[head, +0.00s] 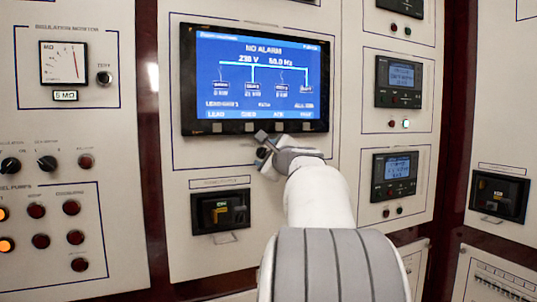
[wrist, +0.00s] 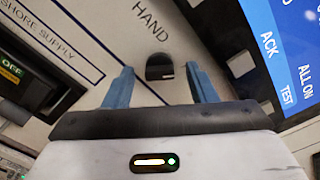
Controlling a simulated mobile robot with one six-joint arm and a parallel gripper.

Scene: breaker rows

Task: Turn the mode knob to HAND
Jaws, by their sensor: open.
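The mode knob (wrist: 160,67) is a small dark knob on the cream panel. The word HAND (wrist: 150,20) is printed beside it in the wrist view. My gripper (wrist: 159,69) is open, with one blue finger on each side of the knob and a visible gap to each. I cannot tell how deep the fingers reach around it. In the head view my gripper (head: 265,154) is at the panel just below the screen, and its body hides most of the knob. Which way the knob points is not clear.
The blue screen (head: 255,80) reads NO ALARM, with a row of grey buttons under it, close to my gripper. A black breaker (head: 221,211) labelled SHORE SUPPLY is below left. Meters and more breakers fill the neighbouring panels.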

